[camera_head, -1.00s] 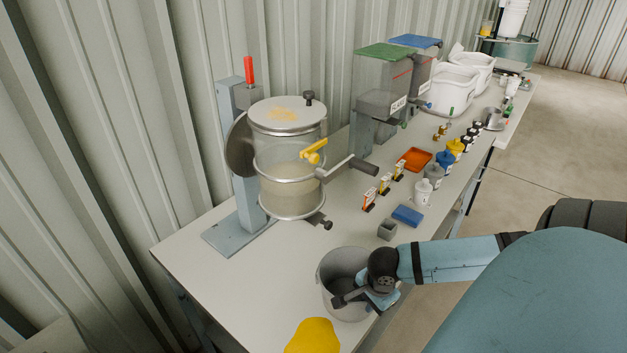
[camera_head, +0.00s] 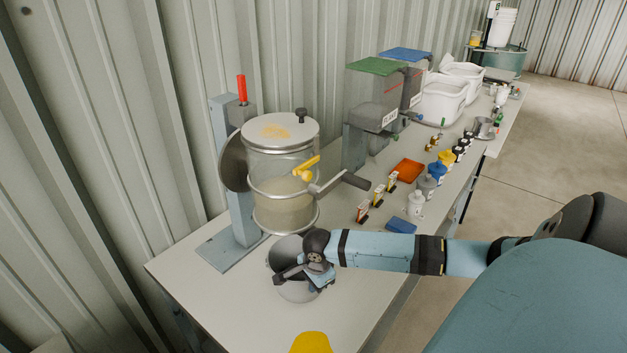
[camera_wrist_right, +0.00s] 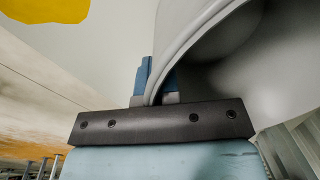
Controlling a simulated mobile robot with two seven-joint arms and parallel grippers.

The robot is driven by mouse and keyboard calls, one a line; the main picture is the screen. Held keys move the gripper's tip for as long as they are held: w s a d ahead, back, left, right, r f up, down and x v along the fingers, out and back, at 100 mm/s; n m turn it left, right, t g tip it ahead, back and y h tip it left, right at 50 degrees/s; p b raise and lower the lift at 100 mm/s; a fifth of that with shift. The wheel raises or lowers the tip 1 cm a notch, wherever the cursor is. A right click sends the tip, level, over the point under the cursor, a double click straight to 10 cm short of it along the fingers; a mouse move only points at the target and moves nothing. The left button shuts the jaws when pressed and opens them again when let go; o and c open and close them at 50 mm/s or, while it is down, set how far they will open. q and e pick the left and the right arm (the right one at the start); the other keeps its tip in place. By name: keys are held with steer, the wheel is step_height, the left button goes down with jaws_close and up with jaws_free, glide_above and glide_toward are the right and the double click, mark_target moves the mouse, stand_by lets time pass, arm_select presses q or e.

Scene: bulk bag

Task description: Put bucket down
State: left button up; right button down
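The grey metal bucket (camera_head: 284,252) is in front of the clear round dispenser (camera_head: 283,195), close to its lower rim, over the near part of the table. My right gripper (camera_head: 294,275) is shut on the bucket's rim, and the wrist covers part of the bucket. In the right wrist view the bucket wall (camera_wrist_right: 215,40) rises above the gripper (camera_wrist_right: 155,95), with the rim between the fingers. Whether the bucket's base touches the table cannot be told. My left gripper is not in view.
The table (camera_head: 210,300) is bare to the left of the bucket. A yellow item (camera_head: 311,343) lies at the near edge. A blue block (camera_head: 401,225), small bottles (camera_head: 416,203) and an orange tray (camera_head: 407,171) stand farther along. The dispenser's handle (camera_head: 345,183) sticks out above my arm.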

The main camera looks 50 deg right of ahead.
steer(key=shift+w+f, duration=0.15)
steer(key=shift+f, duration=0.7)
steer(key=c, duration=1.4)
jaws_free()
steer(key=shift+o, duration=0.2)
